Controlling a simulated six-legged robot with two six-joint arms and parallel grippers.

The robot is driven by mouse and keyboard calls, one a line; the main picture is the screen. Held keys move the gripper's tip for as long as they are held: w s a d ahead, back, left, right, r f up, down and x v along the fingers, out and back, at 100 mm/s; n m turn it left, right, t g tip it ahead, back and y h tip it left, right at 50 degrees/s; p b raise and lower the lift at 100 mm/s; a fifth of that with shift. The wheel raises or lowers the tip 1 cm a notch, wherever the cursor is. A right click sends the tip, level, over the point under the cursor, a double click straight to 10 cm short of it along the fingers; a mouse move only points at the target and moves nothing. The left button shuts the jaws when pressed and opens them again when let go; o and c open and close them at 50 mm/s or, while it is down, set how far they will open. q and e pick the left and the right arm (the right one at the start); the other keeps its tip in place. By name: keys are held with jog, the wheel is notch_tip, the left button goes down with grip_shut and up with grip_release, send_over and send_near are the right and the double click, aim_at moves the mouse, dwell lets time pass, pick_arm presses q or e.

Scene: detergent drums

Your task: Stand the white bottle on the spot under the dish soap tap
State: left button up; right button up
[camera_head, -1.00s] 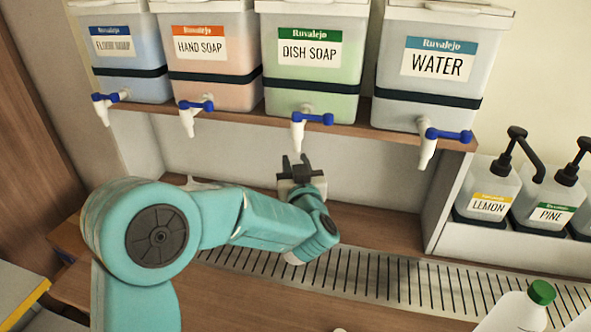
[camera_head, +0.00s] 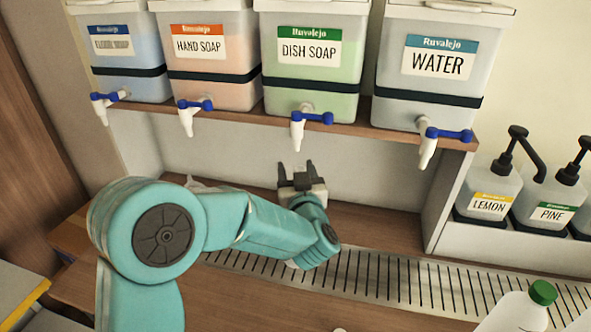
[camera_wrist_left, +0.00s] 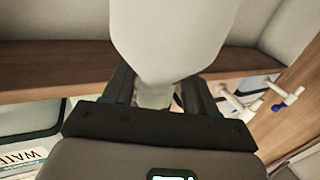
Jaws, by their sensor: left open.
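The dish soap tap (camera_head: 298,132), white with a blue lever, hangs from the green drum (camera_head: 330,85) on the shelf. My left gripper (camera_head: 296,170) is open just below this tap in the head view, its fingers pointing up, with no bottle in it. In the left wrist view, a blurred pale shape fills the space above and between the fingers (camera_wrist_left: 158,92); I cannot tell what it is. A white bottle with a green cap (camera_head: 515,312) stands at the lower right, partly cut off. The spot under the tap is not clearly visible behind my arm. My right gripper is out of view.
A slotted metal drip grate (camera_head: 400,285) runs along the counter. Taps of the hand soap (camera_head: 187,118) and water (camera_head: 428,150) drums hang on either side. Lemon (camera_head: 490,190) and pine (camera_head: 540,205) pump bottles stand at the right. The lower middle counter (camera_head: 250,305) is largely clear.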

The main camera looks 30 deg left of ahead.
pick_arm(q)
jog(key=b+v, duration=0.1)
jog(key=v, duration=1)
jog(key=shift+s, duration=0.15)
